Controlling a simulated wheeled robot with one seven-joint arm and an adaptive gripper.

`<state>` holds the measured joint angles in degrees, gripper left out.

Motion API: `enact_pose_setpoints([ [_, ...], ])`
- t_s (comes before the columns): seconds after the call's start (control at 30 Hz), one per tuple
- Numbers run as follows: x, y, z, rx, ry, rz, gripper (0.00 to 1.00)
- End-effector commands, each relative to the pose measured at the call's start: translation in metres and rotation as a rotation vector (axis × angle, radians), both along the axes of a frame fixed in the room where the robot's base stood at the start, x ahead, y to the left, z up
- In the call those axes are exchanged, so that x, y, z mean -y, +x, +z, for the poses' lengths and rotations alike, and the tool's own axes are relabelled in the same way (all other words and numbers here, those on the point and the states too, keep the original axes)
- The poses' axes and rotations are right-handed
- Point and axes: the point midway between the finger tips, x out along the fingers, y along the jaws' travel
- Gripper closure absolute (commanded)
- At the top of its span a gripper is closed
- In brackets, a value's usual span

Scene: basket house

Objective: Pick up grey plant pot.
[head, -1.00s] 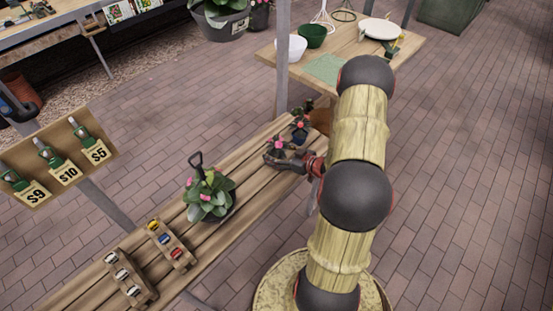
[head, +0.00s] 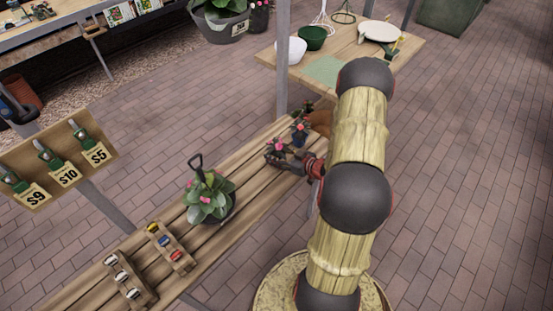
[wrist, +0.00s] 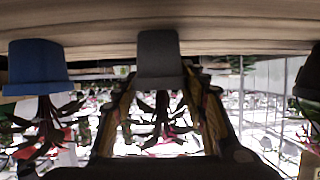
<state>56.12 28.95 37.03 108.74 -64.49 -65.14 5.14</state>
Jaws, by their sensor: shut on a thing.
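The grey plant pot (wrist: 158,55) is in the middle of the wrist view, which is upside down, with its dark-leaved plant (wrist: 160,125) below it in the picture. My gripper (wrist: 160,82) has one finger on each side and is shut on the pot. The pot is at or very near the wooden tabletop (wrist: 235,38); I cannot tell if they touch. In the head view, my gripper (head: 275,161) is at the far end of the plank table, by a pink-flowered plant (head: 279,147). The pot itself is mostly hidden there.
A blue pot (wrist: 35,65) stands to the left in the wrist view, and a dark pot (wrist: 308,75) at the right edge. In the head view, a larger leafy plant (head: 209,197) and wooden racks (head: 170,247) stand nearer. A metal post (head: 282,60) rises behind the gripper.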

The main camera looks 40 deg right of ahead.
Motion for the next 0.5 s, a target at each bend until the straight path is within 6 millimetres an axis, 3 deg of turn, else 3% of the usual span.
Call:
enact_pose_setpoints([
  [0.1, -0.0001, 0.0, -0.0001, 0.0, 0.0, 0.0, 0.85],
  [0.5, 0.0001, 0.0001, 0.0091, 0.001, 0.0, 0.0, 0.85],
])
